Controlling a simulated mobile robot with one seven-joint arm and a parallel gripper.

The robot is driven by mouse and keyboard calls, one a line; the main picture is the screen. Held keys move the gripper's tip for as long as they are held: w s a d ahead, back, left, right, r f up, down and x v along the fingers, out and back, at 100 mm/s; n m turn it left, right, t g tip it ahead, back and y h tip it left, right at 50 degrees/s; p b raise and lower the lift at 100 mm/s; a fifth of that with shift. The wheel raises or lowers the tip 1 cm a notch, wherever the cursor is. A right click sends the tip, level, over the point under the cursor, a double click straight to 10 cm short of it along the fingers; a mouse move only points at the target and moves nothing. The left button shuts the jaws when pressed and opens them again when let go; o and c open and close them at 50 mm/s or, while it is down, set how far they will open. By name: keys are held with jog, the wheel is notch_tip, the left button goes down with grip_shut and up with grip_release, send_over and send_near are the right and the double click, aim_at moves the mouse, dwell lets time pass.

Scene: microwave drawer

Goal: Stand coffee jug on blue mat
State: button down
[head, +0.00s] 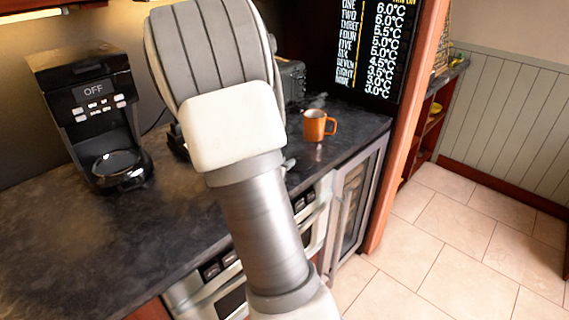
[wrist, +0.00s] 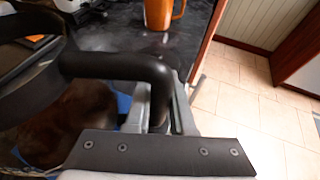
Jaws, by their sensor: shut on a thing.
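In the wrist view the coffee jug (wrist: 75,120) shows at the left, with a black rim and handle and dark brown contents. My gripper (wrist: 160,112) is shut on the black handle. Bits of the blue mat (wrist: 124,102) show beside and behind the jug. I cannot tell whether the jug's base touches the mat. In the head view my arm covers the gripper, the jug and the mat.
The coffee machine (head: 90,110) stands on the dark counter (head: 60,240) at the left, its display reading OFF. An orange mug (head: 315,126) stands near the counter's right end; it also shows in the wrist view (wrist: 158,12). The front left counter is clear.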

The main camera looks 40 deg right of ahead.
jog(key=shift+r, duration=0.1)
jog(key=c, duration=0.7)
grip_release()
jog(key=shift+p+v, duration=1.1)
jog(key=shift+v, duration=7.65)
